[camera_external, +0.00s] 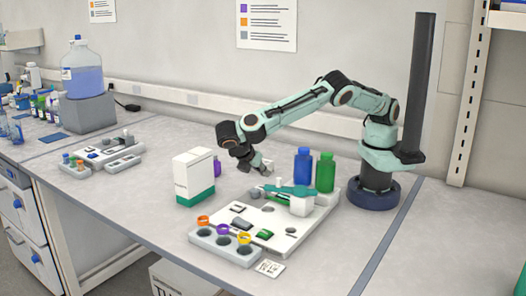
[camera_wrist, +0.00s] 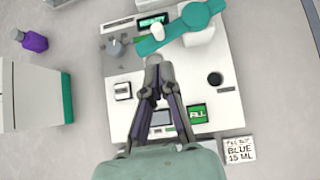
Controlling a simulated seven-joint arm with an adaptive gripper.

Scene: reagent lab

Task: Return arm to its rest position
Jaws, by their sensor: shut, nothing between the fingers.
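My gripper (camera_external: 262,167) hangs from the outstretched arm above the far side of the white work tray (camera_external: 283,240) in the external view. In the wrist view my gripper (camera_wrist: 153,62) has its fingers together, with nothing between them, over the white tray (camera_wrist: 215,60). My arm reaches left from its dark round base at the right of the tray. A teal piece with round ends (camera_wrist: 181,29) lies across a white round part just beyond the fingertips in the wrist view.
A white and green box (camera_external: 194,176) and a purple bottle (camera_external: 217,167) stand left of my gripper. Blue (camera_external: 302,165) and green (camera_external: 325,172) bottles stand behind the tray. A rack with coloured rings (camera_external: 223,241) lies in front. A label card (camera_wrist: 240,153) lies beside the tray.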

